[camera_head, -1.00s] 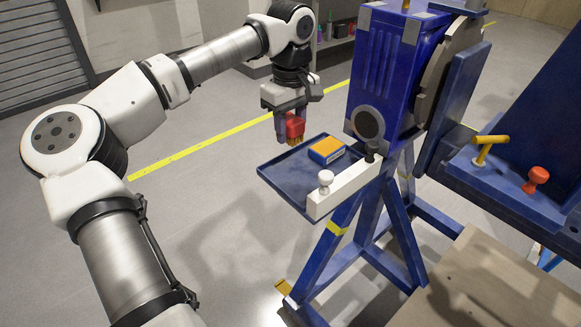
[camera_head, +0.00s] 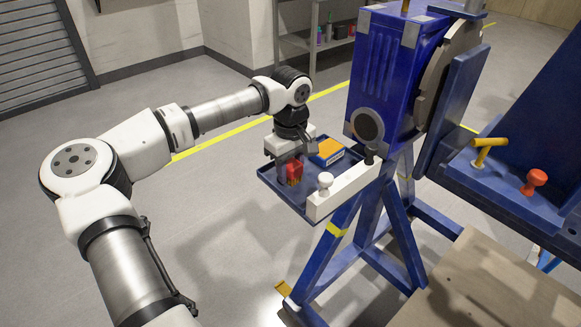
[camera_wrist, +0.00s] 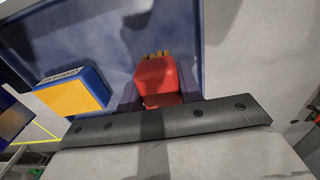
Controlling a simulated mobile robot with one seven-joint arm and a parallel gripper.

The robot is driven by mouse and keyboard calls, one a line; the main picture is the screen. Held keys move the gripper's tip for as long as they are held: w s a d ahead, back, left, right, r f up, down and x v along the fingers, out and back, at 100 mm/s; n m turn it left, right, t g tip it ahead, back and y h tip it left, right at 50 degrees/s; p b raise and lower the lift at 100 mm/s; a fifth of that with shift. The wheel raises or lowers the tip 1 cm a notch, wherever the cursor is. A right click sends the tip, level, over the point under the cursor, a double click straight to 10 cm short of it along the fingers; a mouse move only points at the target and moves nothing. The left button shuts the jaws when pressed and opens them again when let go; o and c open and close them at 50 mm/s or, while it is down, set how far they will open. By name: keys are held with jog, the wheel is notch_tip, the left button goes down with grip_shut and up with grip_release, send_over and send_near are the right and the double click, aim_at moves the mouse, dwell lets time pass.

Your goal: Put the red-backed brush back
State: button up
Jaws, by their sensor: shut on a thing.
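The red-backed brush (camera_head: 294,173) is between the fingers of my gripper (camera_head: 290,176), low over the blue tray (camera_head: 270,181). In the wrist view the red back of the brush (camera_wrist: 158,82) faces the camera, with tan bristles at its far end. My gripper (camera_wrist: 157,98) is shut on it, one finger on each side. I cannot tell whether the bristles touch the tray floor. The tray (camera_wrist: 110,32) spreads out beneath the brush in the wrist view.
A blue box with an orange-yellow top (camera_head: 326,152) lies on the tray beside the brush. A white bar with knobs (camera_head: 345,189) runs along the tray's right side. The blue jig housing (camera_head: 383,75) stands right of the tray. Open floor lies to the left.

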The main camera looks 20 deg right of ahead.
aim_at(291, 162)
jog(key=shift+f, duration=0.2)
jog(key=o, duration=0.9)
jog(key=shift+r, duration=0.1)
notch_tip(291, 162, up, 12)
jog(key=shift+r, duration=0.1)
